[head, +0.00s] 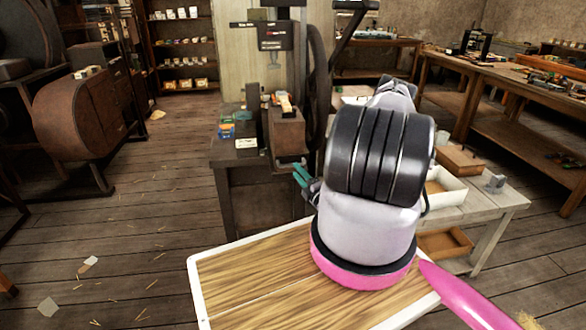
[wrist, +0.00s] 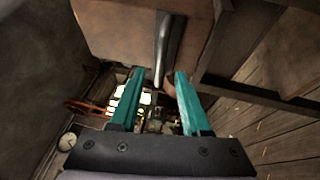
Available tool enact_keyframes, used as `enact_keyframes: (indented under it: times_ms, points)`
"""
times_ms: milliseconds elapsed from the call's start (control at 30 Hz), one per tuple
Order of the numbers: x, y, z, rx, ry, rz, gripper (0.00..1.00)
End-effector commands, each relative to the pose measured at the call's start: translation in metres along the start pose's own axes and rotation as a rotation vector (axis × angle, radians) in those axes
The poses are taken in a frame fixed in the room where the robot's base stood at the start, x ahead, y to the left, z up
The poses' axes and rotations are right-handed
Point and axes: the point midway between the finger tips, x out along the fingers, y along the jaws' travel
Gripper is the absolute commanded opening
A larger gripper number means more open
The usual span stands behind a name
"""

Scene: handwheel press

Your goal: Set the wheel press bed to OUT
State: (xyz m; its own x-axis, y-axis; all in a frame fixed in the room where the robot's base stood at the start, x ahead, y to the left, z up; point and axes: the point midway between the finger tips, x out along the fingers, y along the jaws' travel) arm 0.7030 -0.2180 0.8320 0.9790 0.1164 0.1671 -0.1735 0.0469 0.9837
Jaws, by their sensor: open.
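The press (head: 278,50) stands on a dark cabinet in the middle of the head view, with a dark handwheel (head: 318,90) on its right side. Its brown, box-like bed (head: 287,132) sits low at the front, with small items on top. My gripper (head: 301,173) is just below the bed's front end, partly hidden by my own arm. In the wrist view its two teal fingers (wrist: 157,72) are open. A grey metal bar handle (wrist: 163,45) on a brown face (wrist: 120,30) lies ahead, its lower end near the gap between the fingertips. I cannot tell whether they touch.
Small boxes (head: 240,130) lie on the cabinet top left of the bed. A pale table with a white tray (head: 446,186) stands close on the right. A rounded brown machine (head: 85,112) is at the far left. The floor between is mostly clear.

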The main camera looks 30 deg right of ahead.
Motion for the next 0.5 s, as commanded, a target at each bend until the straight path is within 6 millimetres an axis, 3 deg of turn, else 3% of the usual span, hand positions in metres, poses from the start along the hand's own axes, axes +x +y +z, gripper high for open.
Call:
enact_keyframes:
  times_ms: [200, 500]
  points:
    - [-0.043, -0.001, 0.000, 0.002, -0.003, -0.002, 0.47]
    - [-0.062, 0.000, -0.001, 0.000, 0.001, 0.000, 0.47]
